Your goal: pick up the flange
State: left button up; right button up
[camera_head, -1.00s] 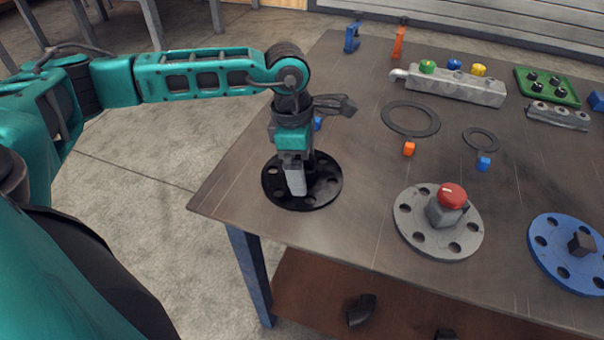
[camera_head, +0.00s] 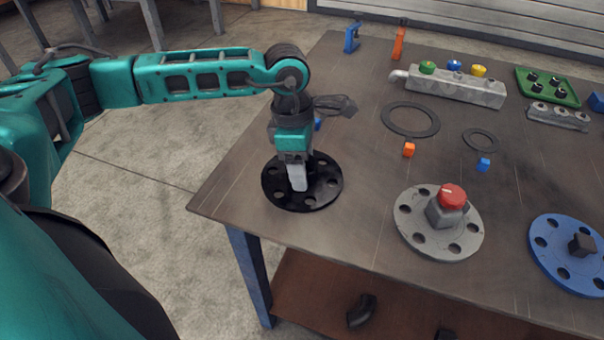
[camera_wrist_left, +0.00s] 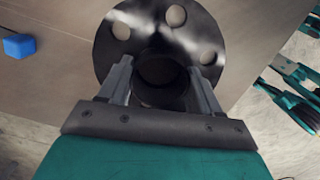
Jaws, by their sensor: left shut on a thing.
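Several flanges are on the table. The black flange (camera_head: 316,195) is a round plate with bolt holes at the table's left front corner. It also shows in the left wrist view (camera_wrist_left: 120,62), with a raised dark hub (camera_wrist_left: 162,80) at its middle. My left gripper (camera_head: 298,184) points down over it. In the left wrist view its two fingers (camera_wrist_left: 161,90) stand on either side of the hub, shut on it. The flange looks flat on the table; its far side is partly hidden by the gripper. My right gripper is not in view.
A grey flange (camera_head: 412,234) with a red-topped knob (camera_head: 452,196) and a blue flange (camera_head: 560,268) stand to the right. Two flat rings (camera_head: 388,121) (camera_head: 466,136), an orange cube (camera_head: 409,149) and a blue cube (camera_head: 484,164) lie behind.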

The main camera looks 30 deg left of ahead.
pick_arm(q)
jog(key=shift+r, duration=0.1)
notch_tip(320, 180, up, 20)
jog(key=p, duration=0.1)
dwell(0.4)
jog(key=shift+s, duration=0.1)
dwell(1.1)
